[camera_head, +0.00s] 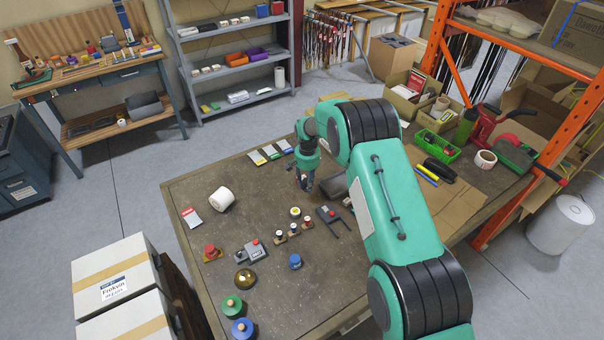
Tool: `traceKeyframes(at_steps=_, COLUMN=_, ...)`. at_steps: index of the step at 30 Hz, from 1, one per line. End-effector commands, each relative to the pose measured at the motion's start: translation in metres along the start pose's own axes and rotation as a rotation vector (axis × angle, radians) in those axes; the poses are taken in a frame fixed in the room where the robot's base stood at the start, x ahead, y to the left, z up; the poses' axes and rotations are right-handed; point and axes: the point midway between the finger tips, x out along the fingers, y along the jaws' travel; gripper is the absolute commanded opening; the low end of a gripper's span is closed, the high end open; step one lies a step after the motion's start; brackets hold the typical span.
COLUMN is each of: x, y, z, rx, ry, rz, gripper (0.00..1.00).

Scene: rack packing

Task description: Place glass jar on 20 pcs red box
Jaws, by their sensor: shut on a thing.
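My arm reaches over the brown worktable (190,270), and my gripper (306,186) points down near its middle. The fingers are shut on a small dark thing, mostly hidden by them; I cannot tell what it is. I cannot make out a clear glass jar. A shiny amber-brown rounded item (245,279) stands at the front left, apart from my gripper; its material is unclear. A flat red-and-white packet (191,217) lies near the table's left edge. Its print is too small to read, so I cannot tell whether it is the 20 pcs red box.
A white roll (222,199) lies left of my gripper. Grey parts (251,251), small spools (295,212) and a blue knob (295,261) lie in front. Green (231,307) and blue (243,328) spools stand at the front left. A green basket (438,146) sits at the right.

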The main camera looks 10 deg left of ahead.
Motion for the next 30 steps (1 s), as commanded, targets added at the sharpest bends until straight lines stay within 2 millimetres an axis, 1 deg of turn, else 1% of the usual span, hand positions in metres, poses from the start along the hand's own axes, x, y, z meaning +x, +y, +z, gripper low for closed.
traceKeyframes(at_steps=3, x=0.002, y=-0.006, z=-0.014, rx=0.000, ry=0.001, rz=-0.001, gripper=0.06)
traceKeyframes(at_steps=12, x=0.005, y=-0.021, z=-0.045, rx=0.000, ry=0.002, rz=-0.001, gripper=0.06)
traceKeyframes(at_steps=24, x=0.009, y=-0.037, z=-0.080, rx=0.000, ry=0.001, rz=-0.001, gripper=0.06)
traceKeyframes(at_steps=30, x=0.009, y=-0.043, z=-0.091, rx=0.000, ry=0.000, rz=0.000, gripper=0.06)
